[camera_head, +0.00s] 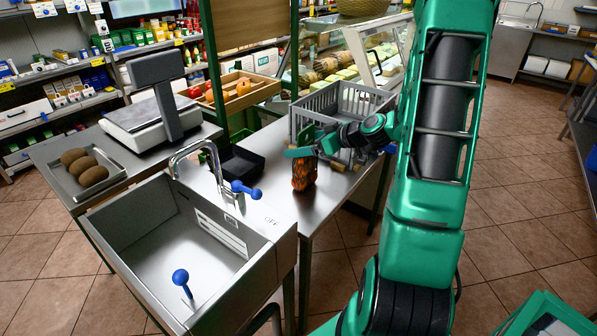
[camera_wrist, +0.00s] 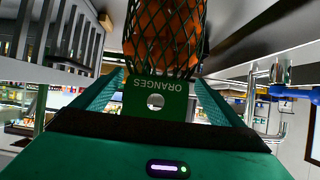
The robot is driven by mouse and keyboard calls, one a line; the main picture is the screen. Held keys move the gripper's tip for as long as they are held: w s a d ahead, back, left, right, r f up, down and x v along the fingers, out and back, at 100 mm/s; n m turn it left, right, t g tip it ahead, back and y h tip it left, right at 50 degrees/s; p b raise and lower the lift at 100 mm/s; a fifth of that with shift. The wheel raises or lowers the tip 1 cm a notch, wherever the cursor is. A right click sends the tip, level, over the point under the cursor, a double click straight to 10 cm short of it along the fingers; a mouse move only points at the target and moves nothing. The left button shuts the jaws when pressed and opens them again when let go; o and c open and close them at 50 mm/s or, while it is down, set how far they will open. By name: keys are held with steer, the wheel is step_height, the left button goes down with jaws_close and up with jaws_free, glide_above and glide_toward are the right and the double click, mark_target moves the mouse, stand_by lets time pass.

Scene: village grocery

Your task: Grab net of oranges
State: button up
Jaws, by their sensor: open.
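The net of oranges (camera_head: 304,174) stands upright on the steel counter, in front of the grey crate. In the wrist view its dark mesh and orange fruit (camera_wrist: 165,35) fill the top middle. Its green tag (camera_wrist: 155,99), lettered ORANGES and with a round hole, shows upside down between my fingers. My gripper (camera_head: 309,151) is at the top of the net in the head view. In the wrist view my gripper (camera_wrist: 159,88) is open, with one finger on each side of the tag and a gap to each. The net's top is partly hidden by my gripper in the head view.
The grey slatted crate (camera_head: 350,100) stands just behind my gripper. A black tray (camera_head: 236,163) lies left of the net. The sink (camera_head: 180,235) with its tap is at the front left. A scale (camera_head: 150,112) and a tray of brown produce (camera_head: 91,174) stand farther left.

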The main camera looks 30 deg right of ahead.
steer(key=x, duration=0.3)
steer(key=shift+w+f, duration=0.3)
steer(key=shift+c, duration=0.3)
steer(key=c, duration=2.1)
steer(key=shift+r, duration=0.15)
